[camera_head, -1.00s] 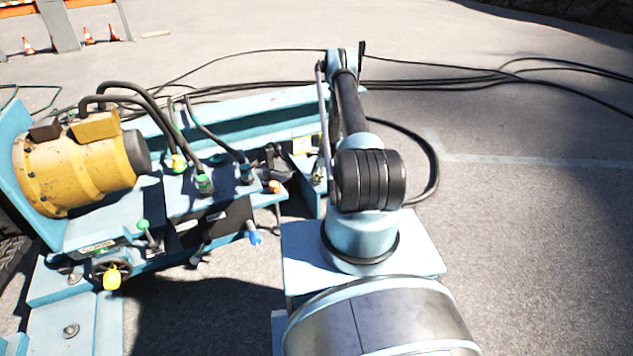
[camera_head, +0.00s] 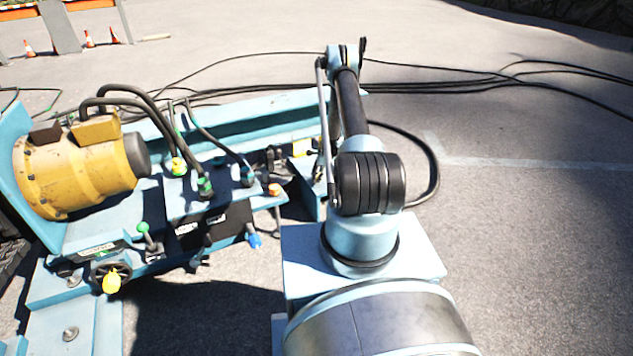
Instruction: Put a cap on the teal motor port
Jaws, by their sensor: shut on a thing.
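A yellow motor (camera_head: 75,170) lies at the left on a light-blue machine frame (camera_head: 85,235). Black hoses run from it to fittings on the frame: a yellow one (camera_head: 178,167), a green one (camera_head: 205,187) and a bluish one (camera_head: 247,176). An orange cap (camera_head: 274,190) and a blue cap (camera_head: 254,240) sit at the right edge of the frame. I cannot tell which part is the teal motor port. My gripper and anything in it do not show; a light-blue and black jointed arm with a ribbed black joint (camera_head: 369,182) stands at centre right.
A green knob (camera_head: 143,228) and a handwheel with a yellow knob (camera_head: 111,282) are at the front of the frame. Black cables (camera_head: 460,82) cross the ground behind. The pavement at right is mostly clear.

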